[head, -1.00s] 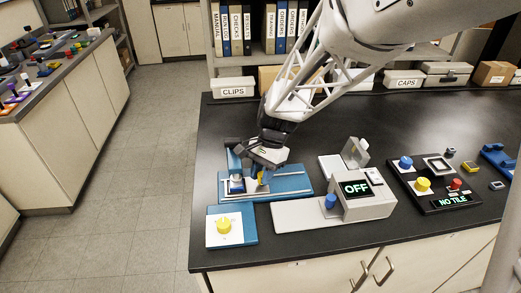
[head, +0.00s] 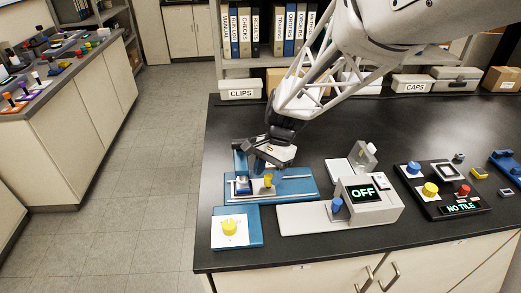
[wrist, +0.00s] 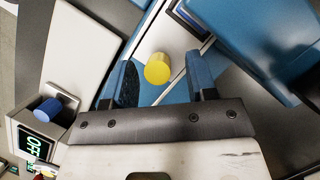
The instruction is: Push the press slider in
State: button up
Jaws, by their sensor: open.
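The press slider is a yellow round knob (head: 268,181) on a white rail along a blue base (head: 300,188) near the front left of the bench. In the wrist view the yellow knob (wrist: 158,68) stands upright between my two fingers, and space shows around it. My gripper (head: 264,170) is open above the base, pointing down. In the wrist view its fingers (wrist: 161,78) are apart, one on each side of the knob, and no clear contact shows. A dark blue block with a pale top (head: 242,185) sits on the base left of the knob.
A blue plate with a yellow dial (head: 229,228) lies in front. A grey device reading OFF (head: 362,194), with a blue knob (head: 337,205), stands to the right. A black panel reading NO TILE (head: 460,208) is farther right.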

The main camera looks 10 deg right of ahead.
jog(key=v, duration=0.6)
jog(key=shift+r, duration=0.3)
jog(key=shift+d, duration=0.1)
jog(key=s+d+r+n+t+h, duration=0.1)
jog(key=s+d+r+n+t, duration=0.1)
jog(key=s, duration=0.5)
jog(key=s+d+r+n+t+h, duration=0.1)
jog(key=s+d+r+n+t, duration=0.1)
jog(key=s, duration=0.5)
jog(key=s+d+r+n+t+h, duration=0.1)
jog(key=s+d+r+n, duration=0.2)
jog(key=s, duration=0.4)
jog(key=shift+s+d+n+t, duration=0.25)
jog(key=shift+d+n+t, duration=0.15)
jog(key=shift+d+n, duration=0.45)
